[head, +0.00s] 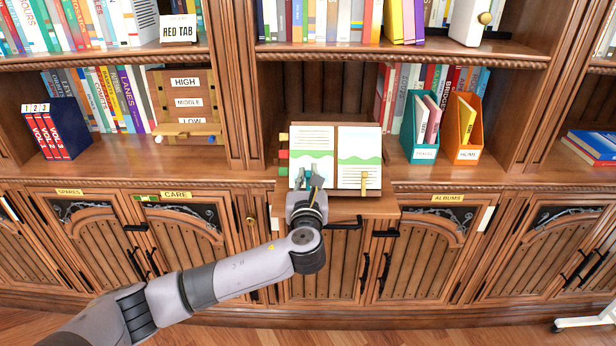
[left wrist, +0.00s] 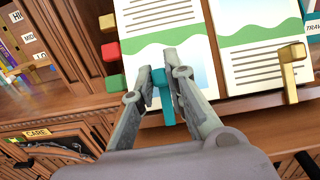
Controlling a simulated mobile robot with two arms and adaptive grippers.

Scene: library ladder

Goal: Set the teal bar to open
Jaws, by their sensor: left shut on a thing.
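The teal bar (left wrist: 164,98) stands at the lower edge of the open book's left page (left wrist: 165,45). My left gripper (left wrist: 158,82) has its fingers on both sides of the bar and is shut on it. In the head view the same gripper (head: 309,181) reaches up to the book's lower left page (head: 311,146), and its fingers mostly hide the bar. No open marking is readable. My right gripper is not in view.
Yellow, red and green tabs (head: 283,154) stick out at the book's left side. A wooden ledge (head: 352,207) juts out under the book. Teal (head: 422,153) and orange (head: 467,154) file holders stand to the right. A HIGH/MIDDLE/LOW board (head: 186,92) stands to the left.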

